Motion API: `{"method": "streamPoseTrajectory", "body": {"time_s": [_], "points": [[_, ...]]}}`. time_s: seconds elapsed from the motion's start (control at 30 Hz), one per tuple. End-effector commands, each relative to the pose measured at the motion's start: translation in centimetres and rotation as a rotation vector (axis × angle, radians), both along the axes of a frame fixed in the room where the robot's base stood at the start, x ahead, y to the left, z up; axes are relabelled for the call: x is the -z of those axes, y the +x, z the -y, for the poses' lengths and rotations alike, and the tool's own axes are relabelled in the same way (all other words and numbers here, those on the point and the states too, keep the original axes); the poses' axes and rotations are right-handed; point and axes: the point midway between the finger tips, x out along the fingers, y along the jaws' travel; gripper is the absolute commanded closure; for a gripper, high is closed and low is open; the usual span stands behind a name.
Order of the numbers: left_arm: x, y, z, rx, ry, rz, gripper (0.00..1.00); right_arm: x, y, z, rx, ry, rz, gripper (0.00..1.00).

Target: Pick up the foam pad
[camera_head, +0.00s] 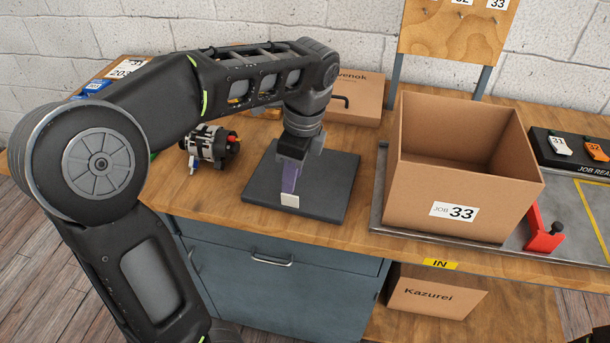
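The foam pad appears to be the flat dark grey square (328,198) lying on the wooden bench top, left of the large cardboard box. My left gripper (289,190) points down over the pad's middle-left part. Its purple finger with a pale tip shows from one side and hides part of the pad. The tip looks at or just above the pad surface; I cannot tell whether it touches. The other finger is hidden, so the opening does not show. My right gripper is not in view.
An alternator (209,146) stands left of the pad. An open cardboard box (455,195) marked 33 sits on a grey tray (378,205) at right. A red clamp-like part (542,232) is beside it. A closed carton (357,100) lies behind.

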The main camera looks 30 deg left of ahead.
Motion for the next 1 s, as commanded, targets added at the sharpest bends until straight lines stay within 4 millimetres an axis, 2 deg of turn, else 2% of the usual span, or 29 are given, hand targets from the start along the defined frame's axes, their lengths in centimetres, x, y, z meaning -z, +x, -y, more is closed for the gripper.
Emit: {"method": "streamPoseTrajectory", "body": {"time_s": [0.2,0.57,0.83,1.0], "points": [[2.0,-0.1,-0.3,-0.001,0.000,-0.002,0.69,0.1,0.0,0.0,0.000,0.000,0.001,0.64],[2.5,-0.1,-0.3,-0.001,0.001,-0.004,0.69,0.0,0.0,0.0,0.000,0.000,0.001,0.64],[6.2,0.0,-0.8,0.000,0.001,-0.004,0.69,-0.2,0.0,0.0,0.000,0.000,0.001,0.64],[7.3,0.0,-1.0,0.000,-0.001,-0.003,0.69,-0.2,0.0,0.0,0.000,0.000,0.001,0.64]]}}
